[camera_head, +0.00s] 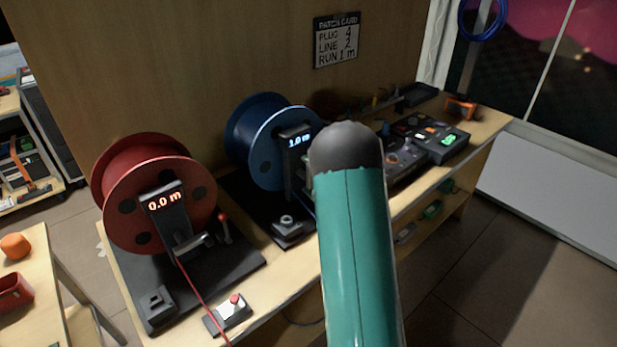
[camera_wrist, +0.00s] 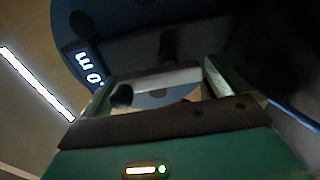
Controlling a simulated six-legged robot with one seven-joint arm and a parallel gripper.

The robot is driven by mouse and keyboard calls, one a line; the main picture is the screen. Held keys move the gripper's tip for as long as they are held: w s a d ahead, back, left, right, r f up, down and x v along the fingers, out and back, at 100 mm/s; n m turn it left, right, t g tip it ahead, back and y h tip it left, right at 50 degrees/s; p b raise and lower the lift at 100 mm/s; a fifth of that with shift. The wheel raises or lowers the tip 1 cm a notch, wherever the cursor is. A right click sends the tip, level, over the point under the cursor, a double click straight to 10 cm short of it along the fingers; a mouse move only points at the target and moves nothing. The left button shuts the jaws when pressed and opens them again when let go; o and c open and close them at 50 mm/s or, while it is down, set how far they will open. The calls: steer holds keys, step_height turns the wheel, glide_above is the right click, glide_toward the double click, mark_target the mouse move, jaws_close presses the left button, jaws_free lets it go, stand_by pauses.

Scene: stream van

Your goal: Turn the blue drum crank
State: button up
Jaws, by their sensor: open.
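The blue drum (camera_head: 265,140) stands on a dark base on the bench, and its display (camera_head: 299,141) reads 1.0 m. My green arm covers the drum's right side in the head view, so its crank and my gripper are mostly hidden there. In the wrist view my gripper (camera_wrist: 158,88) is open, its fingers apart in front of the blue drum (camera_wrist: 190,18). A pale grey bar (camera_wrist: 160,78), perhaps the crank arm, crosses between the fingers. A dark rounded shape lies beside the left finger; I cannot tell whether it is the crank's knob or touches the finger.
A red drum (camera_head: 150,190) with display 0.0 m and its own crank (camera_head: 192,243) stands at left, a red line running down from it. A red-button box (camera_head: 230,312) sits at the bench front. Dark control boxes (camera_head: 440,137) stand right. A card (camera_head: 337,41) hangs on the wall.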

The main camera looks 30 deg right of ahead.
steer(key=s+d, duration=0.1)
steer(key=s, duration=1.2)
steer(key=shift+d, duration=0.4)
steer(key=shift+s, duration=0.1)
steer(key=w+a+r+m+g+h, duration=0.3)
steer(key=a+r+m+g+h, duration=0.4)
steer(key=r+m, duration=0.55)
steer(key=s+a+r+m+g+y, duration=0.2)
steer(key=s+a+m, duration=0.1)
steer(key=s+a, duration=0.8)
steer(key=s+a+r+m+g+y, duration=0.2)
steer(key=s+a+m+g, duration=0.1)
steer(key=s+a, duration=0.8)
steer(key=shift+s+a+m, duration=0.35)
steer(key=shift+a+m, duration=0.2)
steer(key=shift+a, duration=0.1)
steer(key=shift+d, duration=0.1)
